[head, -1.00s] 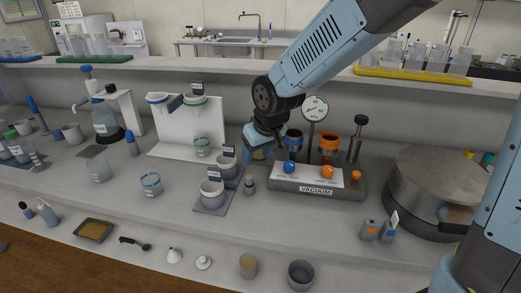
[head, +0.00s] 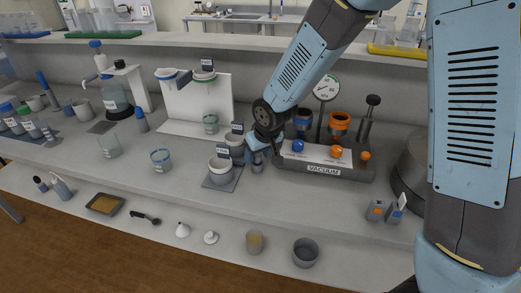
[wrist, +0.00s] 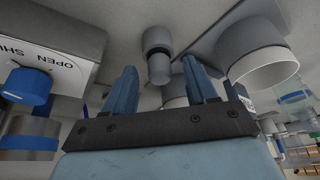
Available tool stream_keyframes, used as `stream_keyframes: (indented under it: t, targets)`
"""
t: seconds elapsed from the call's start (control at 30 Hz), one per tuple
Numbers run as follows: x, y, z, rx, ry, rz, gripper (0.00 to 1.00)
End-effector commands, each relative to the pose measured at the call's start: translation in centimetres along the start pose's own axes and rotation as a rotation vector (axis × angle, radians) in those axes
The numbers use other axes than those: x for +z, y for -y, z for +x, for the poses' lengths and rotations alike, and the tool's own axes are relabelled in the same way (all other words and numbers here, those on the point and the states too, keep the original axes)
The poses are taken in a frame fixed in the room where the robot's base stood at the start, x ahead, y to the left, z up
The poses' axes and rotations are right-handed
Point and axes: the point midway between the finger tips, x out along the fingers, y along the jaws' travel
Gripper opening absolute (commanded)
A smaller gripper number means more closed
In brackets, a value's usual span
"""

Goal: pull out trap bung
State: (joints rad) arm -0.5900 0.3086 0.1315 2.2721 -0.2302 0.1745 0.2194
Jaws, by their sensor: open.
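A small grey stoppered vessel, which looks like the trap, stands left of the vacuum box. Its narrower end, seemingly the bung (wrist: 158,69), shows between my fingers in the wrist view, with the wider grey body (wrist: 157,39) above it in that picture. My gripper (wrist: 159,78) is open, one blue finger on each side, with no visible contact. In the head view my gripper (head: 257,154) is beside the left end of the vacuum box (head: 322,170) and partly covers the vessel.
White cups (head: 220,168) on a grey pad stand close on the left. The vacuum box has a blue knob (head: 298,146), orange knobs and a gauge (head: 326,87). A funnel (head: 182,230) and a dark cup (head: 305,252) lie along the front edge.

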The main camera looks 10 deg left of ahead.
Motion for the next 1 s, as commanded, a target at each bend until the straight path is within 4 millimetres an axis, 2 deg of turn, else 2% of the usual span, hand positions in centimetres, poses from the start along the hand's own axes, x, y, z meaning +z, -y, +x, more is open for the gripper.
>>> stream_keyframes:
  t: [0.33, 0.9, 1.0]
  targets:
    - [0.02, -0.01, 0.25, 0.000, 0.000, 0.000, 0.57]
    - [0.03, -0.06, 0.23, 0.000, 0.000, 0.000, 0.02]
    - [0.03, -0.07, 0.23, 0.000, 0.000, 0.000, 0.00]
